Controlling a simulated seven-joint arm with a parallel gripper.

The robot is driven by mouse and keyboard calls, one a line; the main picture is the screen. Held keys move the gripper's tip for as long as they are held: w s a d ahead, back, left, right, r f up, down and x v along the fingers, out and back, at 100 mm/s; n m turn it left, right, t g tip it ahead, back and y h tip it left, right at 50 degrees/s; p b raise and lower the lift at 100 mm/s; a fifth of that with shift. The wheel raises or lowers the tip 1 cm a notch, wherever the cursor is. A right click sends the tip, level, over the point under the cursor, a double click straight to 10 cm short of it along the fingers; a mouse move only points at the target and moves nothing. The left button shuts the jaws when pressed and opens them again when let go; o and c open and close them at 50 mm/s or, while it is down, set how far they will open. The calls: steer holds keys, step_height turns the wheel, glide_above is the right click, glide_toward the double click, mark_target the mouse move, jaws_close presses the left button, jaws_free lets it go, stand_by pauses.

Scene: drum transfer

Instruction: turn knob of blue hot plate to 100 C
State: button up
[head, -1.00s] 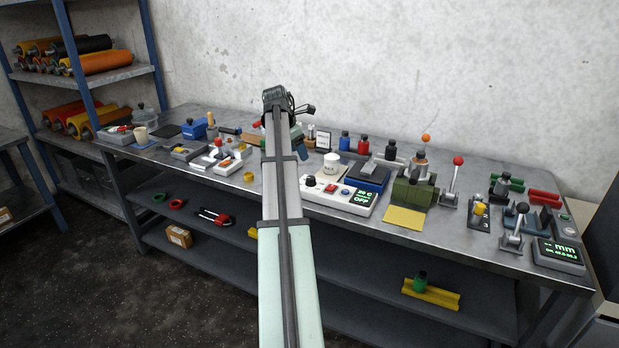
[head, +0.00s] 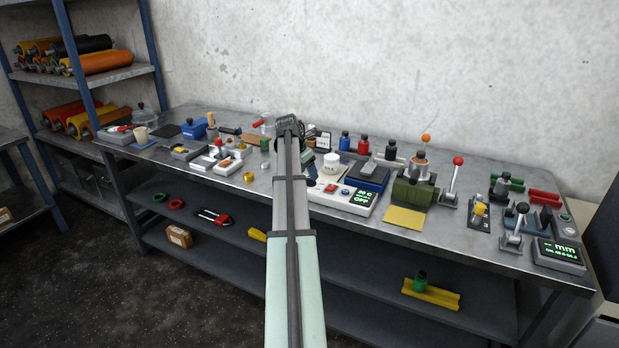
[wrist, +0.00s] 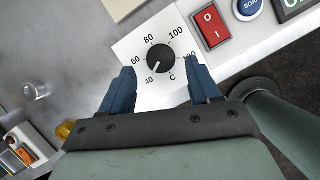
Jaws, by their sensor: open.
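The white pointer mark seems to face the 40 side. My gripper (wrist: 161,77) is open, its blue fingers apart on either side of the knob and just short of it in the picture; contact cannot be told.
A red rocker switch (wrist: 209,27) and a round blue button (wrist: 248,8) sit right of the knob. A white jar (head: 331,163) stands behind the panel. A green block device (head: 412,190) and a yellow pad (head: 404,217) lie to the right.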

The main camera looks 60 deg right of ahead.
mark_target(309, 178)
steer(key=shift+x, duration=1.75)
steer(key=c, duration=1)
